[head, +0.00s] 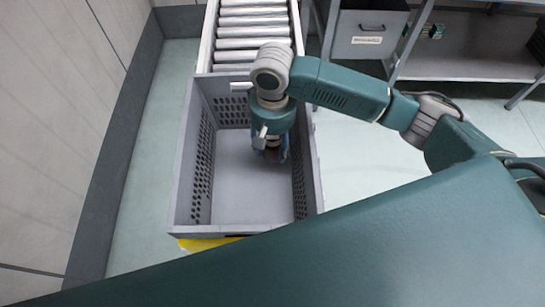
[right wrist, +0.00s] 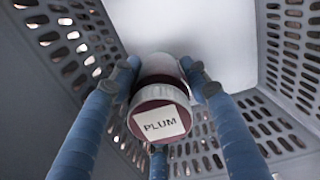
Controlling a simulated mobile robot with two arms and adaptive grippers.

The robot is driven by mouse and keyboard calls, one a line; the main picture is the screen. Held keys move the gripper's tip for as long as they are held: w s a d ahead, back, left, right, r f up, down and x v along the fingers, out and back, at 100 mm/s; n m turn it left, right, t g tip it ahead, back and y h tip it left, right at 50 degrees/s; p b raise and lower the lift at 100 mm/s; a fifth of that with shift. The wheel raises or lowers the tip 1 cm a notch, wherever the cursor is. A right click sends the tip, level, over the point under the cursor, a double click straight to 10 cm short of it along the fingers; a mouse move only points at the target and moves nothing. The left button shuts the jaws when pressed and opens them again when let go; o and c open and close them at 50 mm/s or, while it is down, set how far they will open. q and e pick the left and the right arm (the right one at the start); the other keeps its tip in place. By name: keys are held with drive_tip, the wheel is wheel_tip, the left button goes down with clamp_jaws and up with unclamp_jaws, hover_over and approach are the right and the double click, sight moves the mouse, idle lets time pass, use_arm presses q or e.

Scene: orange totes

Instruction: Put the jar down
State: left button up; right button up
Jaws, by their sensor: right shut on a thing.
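The jar (right wrist: 159,112) shows in the right wrist view, with a dark red end and a white label reading PLUM. My right gripper (right wrist: 160,80) has its blue fingers around the jar and is shut on it. In the head view my right gripper (head: 271,152) reaches down inside a grey tote (head: 186,190) with perforated walls. The jar is hidden under the gripper and arm in the head view. I cannot tell whether the jar touches the tote floor. My left gripper is not in view.
The tote floor (head: 245,195) is bare in front of the gripper. A roller conveyor (head: 252,30) stands behind the tote. A shelf with a grey bin (head: 366,35) is at the upper right. A yellow piece (head: 205,243) shows below the tote's near edge.

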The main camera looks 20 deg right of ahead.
sight(272, 144)
wheel_tip(272, 144, down, 6)
drive_tip(key=shift+f, duration=0.1)
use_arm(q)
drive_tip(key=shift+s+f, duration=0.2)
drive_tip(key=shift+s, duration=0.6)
use_arm(e)
drive_tip(key=o, duration=1.5)
drive_tip(key=shift+c, duration=0.2)
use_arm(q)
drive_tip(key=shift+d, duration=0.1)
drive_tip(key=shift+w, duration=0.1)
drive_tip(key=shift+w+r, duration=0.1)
use_arm(e)
wheel_tip(272, 144, up, 12)
drive_tip(key=shift+r, duration=0.1)
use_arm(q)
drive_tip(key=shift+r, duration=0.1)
